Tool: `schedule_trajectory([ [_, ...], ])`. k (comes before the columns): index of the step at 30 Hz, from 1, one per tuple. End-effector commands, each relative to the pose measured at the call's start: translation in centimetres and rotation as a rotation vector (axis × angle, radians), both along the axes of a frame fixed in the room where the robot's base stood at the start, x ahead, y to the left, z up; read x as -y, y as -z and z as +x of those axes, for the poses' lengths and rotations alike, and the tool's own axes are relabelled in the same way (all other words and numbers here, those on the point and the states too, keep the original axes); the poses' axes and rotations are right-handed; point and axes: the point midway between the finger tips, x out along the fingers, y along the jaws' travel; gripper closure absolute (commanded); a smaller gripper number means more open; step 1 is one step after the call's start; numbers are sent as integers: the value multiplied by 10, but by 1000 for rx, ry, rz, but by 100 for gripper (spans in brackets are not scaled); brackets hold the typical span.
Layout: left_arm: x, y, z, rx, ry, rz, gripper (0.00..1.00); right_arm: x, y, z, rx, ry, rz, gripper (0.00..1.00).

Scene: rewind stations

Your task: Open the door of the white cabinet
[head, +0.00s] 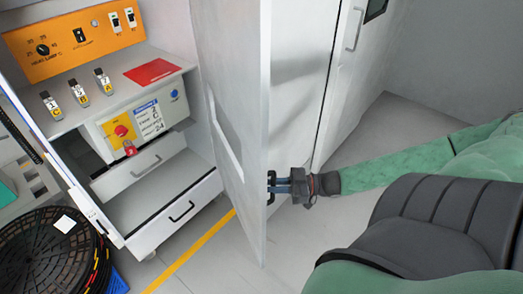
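The white cabinet (160,228) stands at the left, its inside in plain view. Its door (230,110) stands swung wide open toward me, seen nearly edge-on, with a long slot-like recess on its inner face. My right gripper (280,186) reaches in from the right to the door's outer side. Its fingertips are at a small dark handle (270,187) by the door's edge. The fingers and handle overlap, so I cannot tell whether they grip it. My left gripper is not in view.
Inside are an orange switch panel (75,38), a red card (152,72), a red knob (122,131) and a drawer (175,213). A black round basket (45,255) stands at lower left. Another white cabinet (345,75) is at right. Grey floor is clear below the door.

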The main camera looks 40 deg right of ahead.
Motion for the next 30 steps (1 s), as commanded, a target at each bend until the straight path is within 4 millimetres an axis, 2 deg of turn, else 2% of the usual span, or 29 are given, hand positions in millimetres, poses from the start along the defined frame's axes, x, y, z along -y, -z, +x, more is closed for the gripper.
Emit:
schedule_trajectory([
  [11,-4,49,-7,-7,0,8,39,61,-3,-6,2,-48,-5,100],
  [18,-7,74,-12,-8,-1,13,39,110,-2,-8,4,-127,-5,100],
  [24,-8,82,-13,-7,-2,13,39,156,-1,-7,4,-205,-6,100],
  [30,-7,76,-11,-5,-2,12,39,202,0,-3,3,-258,-5,100],
])
